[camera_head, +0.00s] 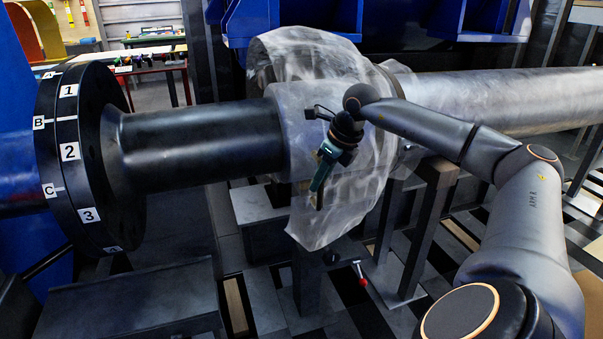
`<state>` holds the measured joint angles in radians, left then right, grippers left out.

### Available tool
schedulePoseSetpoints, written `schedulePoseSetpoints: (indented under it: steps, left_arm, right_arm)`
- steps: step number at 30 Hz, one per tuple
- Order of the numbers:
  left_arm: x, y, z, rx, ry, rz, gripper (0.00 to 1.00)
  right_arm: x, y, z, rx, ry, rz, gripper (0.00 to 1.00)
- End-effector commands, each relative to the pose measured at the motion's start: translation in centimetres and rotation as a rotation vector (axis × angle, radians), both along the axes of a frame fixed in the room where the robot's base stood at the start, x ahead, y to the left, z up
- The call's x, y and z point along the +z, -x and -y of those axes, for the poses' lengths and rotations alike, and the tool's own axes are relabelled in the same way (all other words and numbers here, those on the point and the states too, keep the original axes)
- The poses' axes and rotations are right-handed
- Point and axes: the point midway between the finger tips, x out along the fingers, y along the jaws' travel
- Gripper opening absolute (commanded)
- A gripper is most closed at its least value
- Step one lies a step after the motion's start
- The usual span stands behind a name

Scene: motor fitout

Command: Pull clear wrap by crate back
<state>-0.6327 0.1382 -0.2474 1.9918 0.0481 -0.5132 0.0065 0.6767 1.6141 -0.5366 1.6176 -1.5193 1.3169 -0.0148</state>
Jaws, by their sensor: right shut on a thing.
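The clear wrap (300,205) is a crumpled, translucent sheet draped around the thick middle of a horizontal dark shaft. Its loose lower edge hangs below the shaft. My right gripper (319,188), dark with a teal part, is at the front of the wrap and is shut on it; the exact pinch point is hard to make out. The arm comes in from the right, across the wrap. A blue crate (250,24) stands behind the wrap at the top, partly cut off by the frame. My left gripper is not in view.
A dark flange (105,150) with white number labels is on the shaft's left end. The shaft continues right as a hazy pale length (510,98). Dark stands (425,225) are under it, and a low dark box (130,300) sits front left. More blue bins (470,22) are behind.

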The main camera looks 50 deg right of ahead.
Motion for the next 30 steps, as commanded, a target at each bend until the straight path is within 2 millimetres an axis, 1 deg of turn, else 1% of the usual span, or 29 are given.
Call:
schedulePoseSetpoints:
  steps: [1,3,14,15,22,23,30]
  left_arm:
    - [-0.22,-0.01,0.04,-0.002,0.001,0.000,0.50]
    - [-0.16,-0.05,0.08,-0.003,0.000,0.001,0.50]
    - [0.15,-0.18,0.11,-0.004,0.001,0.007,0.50]
    - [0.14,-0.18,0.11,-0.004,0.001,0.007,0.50]
    - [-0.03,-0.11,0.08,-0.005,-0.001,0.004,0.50]
    - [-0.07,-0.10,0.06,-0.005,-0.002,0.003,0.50]
    - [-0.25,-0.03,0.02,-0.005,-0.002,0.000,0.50]
  right_arm:
    - [0.06,0.11,0.52,-0.005,0.004,0.006,0.00]
    - [0.13,0.26,0.76,-0.005,0.004,0.006,0.00]
    - [0.24,0.33,0.84,-0.003,0.003,0.007,0.00]
    - [0.24,0.33,0.84,-0.003,0.003,0.007,0.25]
    - [0.11,0.36,0.77,-0.003,0.001,0.003,0.50]
    - [0.10,0.37,0.76,-0.002,0.000,0.003,0.52]
    - [0.10,0.42,0.72,-0.001,0.000,0.001,0.52]
